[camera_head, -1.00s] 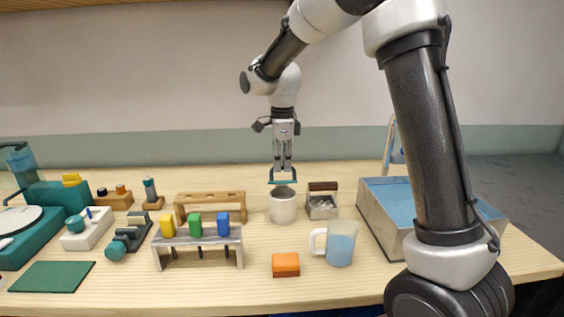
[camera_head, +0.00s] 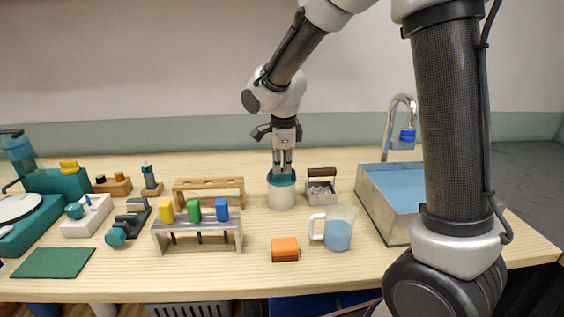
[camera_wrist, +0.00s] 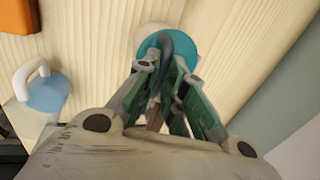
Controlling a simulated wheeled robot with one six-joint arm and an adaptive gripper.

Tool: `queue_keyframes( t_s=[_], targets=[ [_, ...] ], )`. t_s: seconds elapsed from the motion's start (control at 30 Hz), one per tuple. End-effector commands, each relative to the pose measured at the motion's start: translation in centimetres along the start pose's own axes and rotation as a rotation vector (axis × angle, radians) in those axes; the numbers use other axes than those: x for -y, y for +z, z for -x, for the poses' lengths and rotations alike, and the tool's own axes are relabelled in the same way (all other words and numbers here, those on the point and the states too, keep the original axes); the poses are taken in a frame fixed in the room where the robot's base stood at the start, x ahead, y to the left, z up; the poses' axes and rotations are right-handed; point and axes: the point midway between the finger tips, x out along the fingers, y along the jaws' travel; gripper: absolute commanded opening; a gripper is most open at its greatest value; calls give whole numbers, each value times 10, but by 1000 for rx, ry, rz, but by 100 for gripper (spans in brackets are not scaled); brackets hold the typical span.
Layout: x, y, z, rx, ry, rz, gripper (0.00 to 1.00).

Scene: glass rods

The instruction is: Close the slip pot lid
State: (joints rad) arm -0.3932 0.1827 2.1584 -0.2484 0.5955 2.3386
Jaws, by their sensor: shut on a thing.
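The slip pot (camera_head: 282,196) is a white-grey cylinder standing on the table behind the orange block. Its teal lid (camera_head: 281,177) is at the pot's mouth, and looks level there. In the wrist view the teal lid (camera_wrist: 182,42) lies below my fingers, with a bit of the white pot (camera_wrist: 150,33) showing at its edge. My gripper (camera_head: 282,168) points straight down over the pot and is shut on the lid's handle. The fingers hide most of the handle. I cannot tell whether the lid is fully seated on the rim.
A small metal box with a brown handle (camera_head: 321,187) stands close right of the pot. A wooden rack (camera_head: 209,190) is to its left. A measuring jug (camera_head: 338,233) and orange block (camera_head: 285,249) are in front. A basin (camera_head: 371,203) stands at the right.

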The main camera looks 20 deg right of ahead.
Motion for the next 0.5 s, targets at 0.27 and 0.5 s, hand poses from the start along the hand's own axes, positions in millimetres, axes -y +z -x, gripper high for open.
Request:
queue_keyframes(
  t_s=[0.27, 0.5],
  targets=[
    [-12, -1, -7, -10, 27, 1, 0],
    [-13, -1, -8, -11, 29, 2, 20]
  ],
)
